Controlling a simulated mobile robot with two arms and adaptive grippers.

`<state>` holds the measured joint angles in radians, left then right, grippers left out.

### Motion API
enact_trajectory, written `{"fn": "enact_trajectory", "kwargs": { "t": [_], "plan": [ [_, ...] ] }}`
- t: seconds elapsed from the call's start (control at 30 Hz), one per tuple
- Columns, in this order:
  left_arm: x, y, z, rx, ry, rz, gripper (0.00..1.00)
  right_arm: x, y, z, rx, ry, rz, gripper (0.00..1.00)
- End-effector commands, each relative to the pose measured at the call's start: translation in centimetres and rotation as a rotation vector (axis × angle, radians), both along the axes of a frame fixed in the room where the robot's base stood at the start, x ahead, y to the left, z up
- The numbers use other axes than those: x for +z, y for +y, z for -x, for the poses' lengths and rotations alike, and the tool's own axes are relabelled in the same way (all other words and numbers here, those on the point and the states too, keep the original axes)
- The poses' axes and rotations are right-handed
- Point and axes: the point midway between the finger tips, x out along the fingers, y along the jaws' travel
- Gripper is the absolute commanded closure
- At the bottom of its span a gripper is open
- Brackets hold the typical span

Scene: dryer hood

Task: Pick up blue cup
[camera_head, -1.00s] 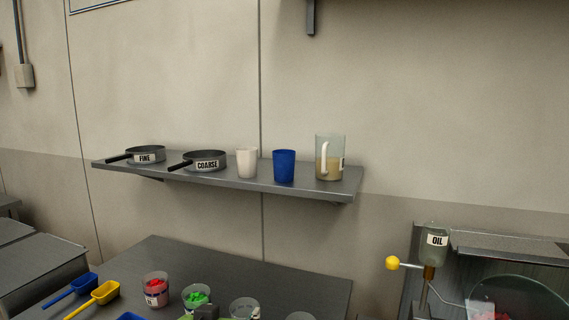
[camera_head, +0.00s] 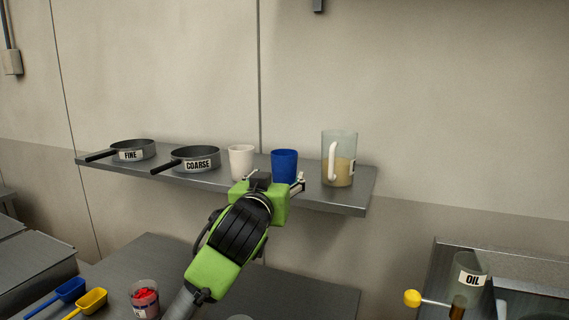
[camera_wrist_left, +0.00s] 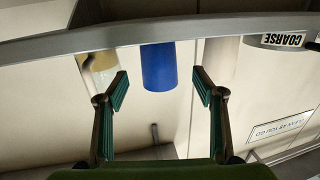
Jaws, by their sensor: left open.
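The blue cup (camera_head: 284,165) stands upright on the wall shelf (camera_head: 340,204), between a white cup (camera_head: 241,161) and a clear jug (camera_head: 339,160) of tan contents. My left gripper (camera_head: 275,181) is at the shelf's front edge, just before the blue cup, and its body hides the cup's base. In the left wrist view, which looks upside down, the open, empty fingers (camera_wrist_left: 161,88) spread either side of the blue cup (camera_wrist_left: 159,68). The cup lies beyond the fingertips; I cannot tell the exact gap. My right gripper is not in view.
Two dark pans labelled FINE (camera_head: 133,150) and COARSE (camera_head: 197,160) sit on the shelf's left. Below is a dark table with a blue scoop (camera_head: 69,290), a yellow scoop (camera_head: 92,300) and a tub of red pieces (camera_head: 144,298). An OIL bottle (camera_head: 470,279) stands lower right.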

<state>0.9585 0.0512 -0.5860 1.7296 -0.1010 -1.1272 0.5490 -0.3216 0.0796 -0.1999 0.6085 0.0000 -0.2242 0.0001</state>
Motion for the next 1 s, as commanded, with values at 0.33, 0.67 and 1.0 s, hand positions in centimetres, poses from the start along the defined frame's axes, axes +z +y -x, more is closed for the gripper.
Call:
{"fn": "enact_trajectory", "kwargs": {
  "t": [0.33, 0.67, 1.0],
  "plan": [
    [-0.2, -0.6, -2.5, 0.002, 0.003, -0.003, 0.38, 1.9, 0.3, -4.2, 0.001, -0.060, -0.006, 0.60],
    [-1.0, -1.5, -6.0, 0.000, 0.000, 0.000, 0.38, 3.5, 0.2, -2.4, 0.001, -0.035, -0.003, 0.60],
    [-1.1, -1.5, -6.2, 0.000, -0.001, 0.000, 0.51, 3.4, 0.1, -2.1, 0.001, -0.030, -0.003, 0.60]
  ]
}}
